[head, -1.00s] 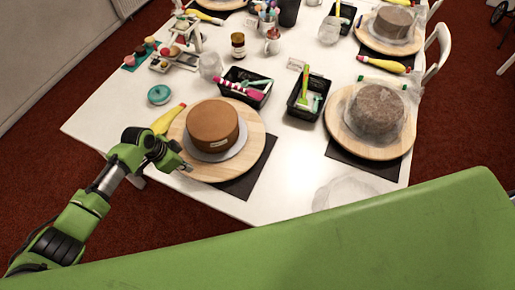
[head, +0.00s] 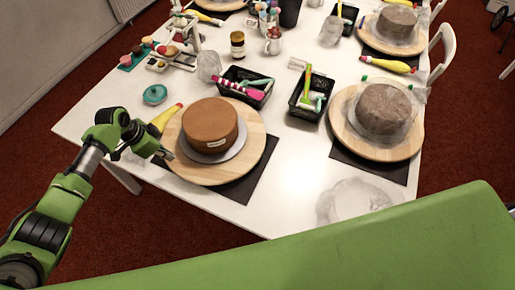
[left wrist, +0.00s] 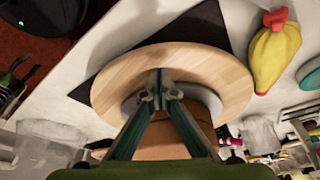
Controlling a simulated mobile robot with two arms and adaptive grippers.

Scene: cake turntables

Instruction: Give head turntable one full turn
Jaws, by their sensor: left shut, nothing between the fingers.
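The near-left wooden turntable (head: 249,157) carries a smooth brown cake (head: 209,122) on a pale grey board, with a small label on the cake's near side. My left gripper (head: 168,155) is at the turntable's left rim, its fingers shut and empty. In the left wrist view the shut fingertips (left wrist: 160,79) appear over the wooden disc (left wrist: 205,65), close to the cake board's edge. I cannot tell whether they touch the wood. The gripper hides part of the cake and board there. My right gripper is not in view.
A yellow piping bag (head: 163,119) lies close beside the gripper and turntable. A dark mat (head: 243,189) lies under the turntable. Black tool trays (head: 247,92) stand behind it. Another turntable (head: 375,150) with a wrapped cake stands right.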

